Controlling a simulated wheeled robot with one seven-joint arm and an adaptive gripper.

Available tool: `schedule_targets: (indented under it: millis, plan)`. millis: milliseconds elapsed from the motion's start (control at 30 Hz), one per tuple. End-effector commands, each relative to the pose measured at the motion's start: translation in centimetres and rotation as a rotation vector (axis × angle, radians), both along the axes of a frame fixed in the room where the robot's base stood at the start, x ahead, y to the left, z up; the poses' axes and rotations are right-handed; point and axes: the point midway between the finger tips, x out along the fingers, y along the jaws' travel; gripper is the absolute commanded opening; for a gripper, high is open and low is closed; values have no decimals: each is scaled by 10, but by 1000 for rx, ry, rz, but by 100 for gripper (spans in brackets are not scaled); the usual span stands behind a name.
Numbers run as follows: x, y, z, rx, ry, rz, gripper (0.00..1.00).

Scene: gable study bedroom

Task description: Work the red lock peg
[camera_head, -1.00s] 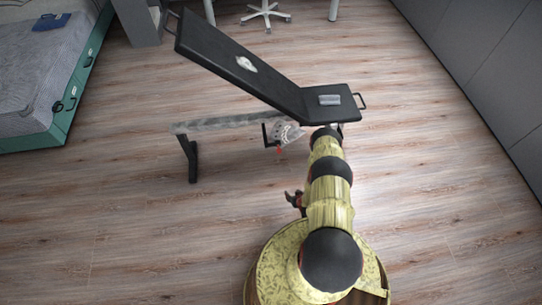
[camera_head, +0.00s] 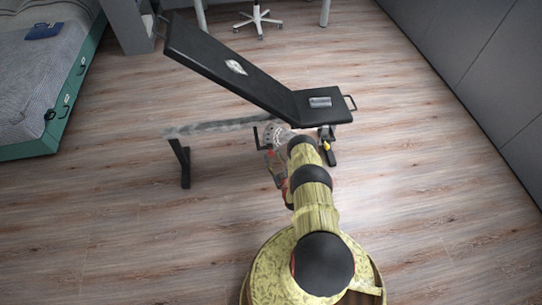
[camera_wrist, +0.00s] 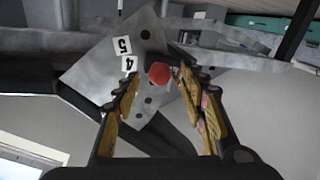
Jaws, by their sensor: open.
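The red lock peg (camera_wrist: 159,74) shows as a round red knob in the wrist view, in front of a grey metal plate (camera_wrist: 95,75) with holes and the number labels 4 and 5. My gripper (camera_wrist: 157,82) is open, with its two yellow-padded fingers to the left and right of the knob. I cannot tell whether they touch it. In the head view my gripper (camera_head: 277,168) is beneath the black weight bench (camera_head: 220,62), beside the plate (camera_head: 275,134). My arm hides part of this area, and the peg cannot be made out there.
The bench's grey rail (camera_head: 215,127) and black leg (camera_head: 182,165) stand left of my gripper. A small grey object (camera_head: 319,102) lies on the seat. A bed (camera_head: 45,85) is at the left, grey cabinets (camera_head: 470,60) at the right. The floor around is clear.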

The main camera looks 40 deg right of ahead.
Motion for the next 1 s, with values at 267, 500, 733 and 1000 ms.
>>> schedule_targets:
  millis: [267, 500, 733, 1000]
  plan:
    - [26, -9, -2, 1, 2, 1, 42]
    - [29, -10, -1, 2, 2, -1, 42]
    - [29, -10, 0, 2, 2, -1, 33]
    - [29, -10, -1, 2, 2, -1, 18]
